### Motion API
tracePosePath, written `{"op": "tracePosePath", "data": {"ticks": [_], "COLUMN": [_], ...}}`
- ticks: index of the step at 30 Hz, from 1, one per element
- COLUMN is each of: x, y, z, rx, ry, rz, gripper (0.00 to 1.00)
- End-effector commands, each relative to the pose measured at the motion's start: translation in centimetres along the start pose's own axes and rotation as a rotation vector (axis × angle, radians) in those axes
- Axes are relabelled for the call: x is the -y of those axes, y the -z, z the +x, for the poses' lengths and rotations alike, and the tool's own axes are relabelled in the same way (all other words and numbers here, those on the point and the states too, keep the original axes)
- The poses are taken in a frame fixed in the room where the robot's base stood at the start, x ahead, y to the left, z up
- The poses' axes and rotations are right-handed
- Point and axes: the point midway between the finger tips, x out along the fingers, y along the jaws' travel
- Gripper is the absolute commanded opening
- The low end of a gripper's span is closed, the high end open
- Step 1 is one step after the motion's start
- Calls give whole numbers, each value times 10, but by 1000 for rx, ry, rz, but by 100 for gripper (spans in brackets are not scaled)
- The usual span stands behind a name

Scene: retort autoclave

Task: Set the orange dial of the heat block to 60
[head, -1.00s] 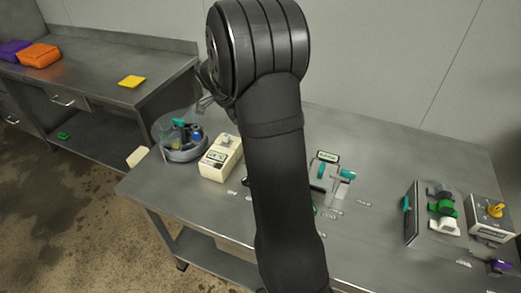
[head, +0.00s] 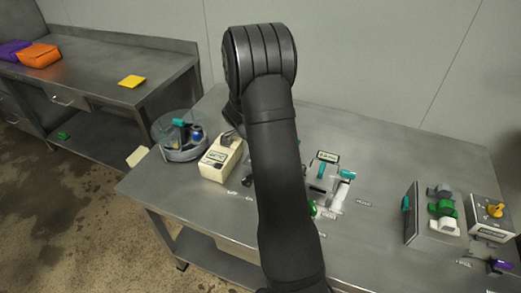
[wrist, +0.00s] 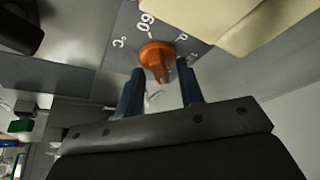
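The orange dial (wrist: 155,56) shows in the wrist view on a grey panel with white markings, among them "60" on the panel just above it. My gripper (wrist: 160,70) is open, with one blue finger on either side of the near part of the dial. I cannot tell whether the fingertips touch it. In the head view my arm hides the dial and my fingers. Which mark the dial points to is not clear.
A cream device (head: 221,158) stands beside the dial's panel; its edge fills the upper right of the wrist view (wrist: 225,20). A round clear bin (head: 181,150) is left of it. A box with a yellow knob (head: 494,210) stands at the table's right.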

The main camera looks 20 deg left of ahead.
Motion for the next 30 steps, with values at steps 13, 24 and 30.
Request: {"op": "tracePosePath", "data": {"ticks": [13, 24, 30], "x": [0, -1, -2], "y": [0, 0, 0], "z": [0, -1, 0], "rx": [0, 1, 0], "ry": [0, 28, 79], "rz": [0, -67, -193], "gripper": [0, 0, 0]}}
